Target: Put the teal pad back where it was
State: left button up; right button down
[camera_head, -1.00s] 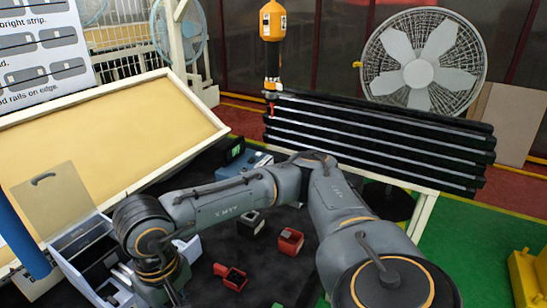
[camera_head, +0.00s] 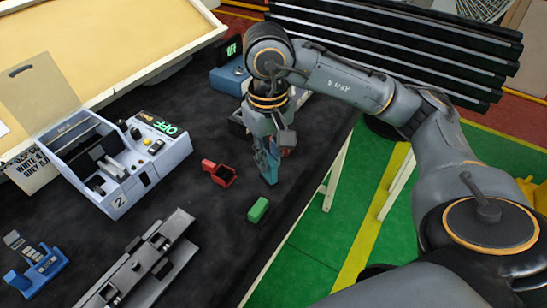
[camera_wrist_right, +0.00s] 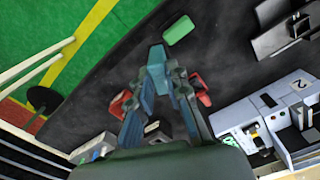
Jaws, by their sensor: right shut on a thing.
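My right gripper (camera_head: 269,168) points down over the black table near its right edge. It is shut on a teal pad (camera_wrist_right: 157,72), which sits between the fingertips in the right wrist view. In the head view the teal pad (camera_head: 269,164) shows small below the wrist, partly hidden by the fingers. A green block (camera_head: 258,210) lies on the table just in front of the gripper, apart from it; it also shows in the wrist view (camera_wrist_right: 178,30). My left gripper is not in view.
A white machine (camera_head: 122,160) marked 2 with an OFF display stands further left. A grey rail fixture (camera_head: 140,268) and a blue holder (camera_head: 38,268) are at front left. Dark table surface (camera_head: 205,225) is clear between them.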

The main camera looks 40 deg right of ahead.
aim_at(270, 155)
jog(key=w+d+f+p, duration=0.1)
jog(key=f, duration=0.2)
jog(key=w+d+f+p, duration=0.1)
jog(key=w+f, duration=0.1)
jog(key=f, duration=0.1)
jog(key=w+d+f+p, duration=0.1)
jog(key=f, duration=0.2)
jog(key=shift+w+d, duration=0.3)
jog(key=shift+w, duration=0.1)
jog(key=shift+f, duration=0.2)
jog(key=shift+f+b, duration=0.2)
jog(key=shift+b, duration=0.15)
jog(key=c, duration=1.3)
grip_release()
jog(key=shift+r, duration=0.1)
